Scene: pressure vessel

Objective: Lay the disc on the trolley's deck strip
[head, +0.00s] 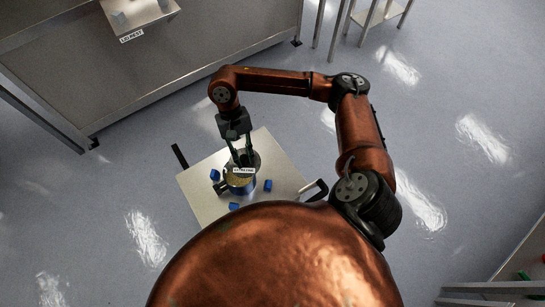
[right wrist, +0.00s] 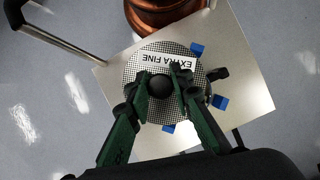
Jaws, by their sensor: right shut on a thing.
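The disc is a round mesh plate with a black knob and a white label reading EXTRA FINE. It shows in the right wrist view (right wrist: 143,72) and, partly covered by the fingers, in the head view (head: 254,161). My right gripper (right wrist: 162,88) is shut on the disc's knob; it also shows in the head view (head: 241,160). Under the disc, a small round blue vessel with a tan inside (head: 238,184) stands on the trolley's pale deck (head: 205,206). The disc overlaps the vessel's far rim; I cannot tell the gap between them. My left gripper is not in view.
Several blue blocks (head: 268,185) are around the vessel on the deck. A bench (head: 190,62) with a tray marked LID REST (head: 146,14) is at the upper left. The deck's far corner is bare.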

